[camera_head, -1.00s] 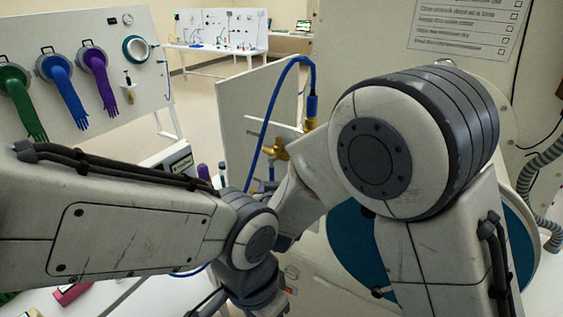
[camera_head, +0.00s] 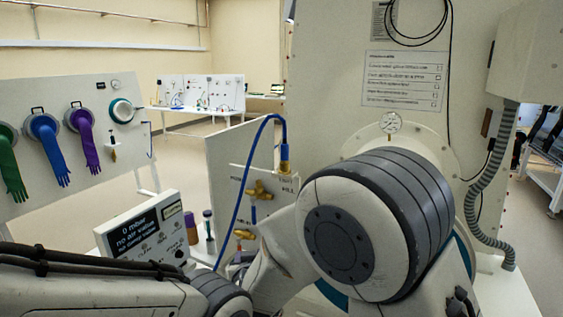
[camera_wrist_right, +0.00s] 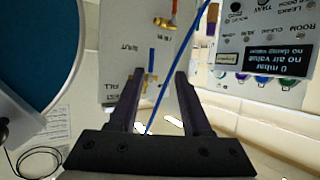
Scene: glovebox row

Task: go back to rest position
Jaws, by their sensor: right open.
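My right gripper (camera_wrist_right: 160,75) shows in the right wrist view, with its two dark fingers apart. Nothing is between the fingers at close range; a pale panel with a blue hose (camera_wrist_right: 180,70) lies beyond them. In the head view my arm links fill the lower part, with a large round joint at the right of centre. Neither gripper's fingers can be seen there, and my left gripper is not in view.
A panel with brass valves (camera_head: 258,190) and a blue hose (camera_head: 239,193) stands behind my arm. A display box (camera_head: 143,228) is left of it. A glove board (camera_head: 50,110) is at left.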

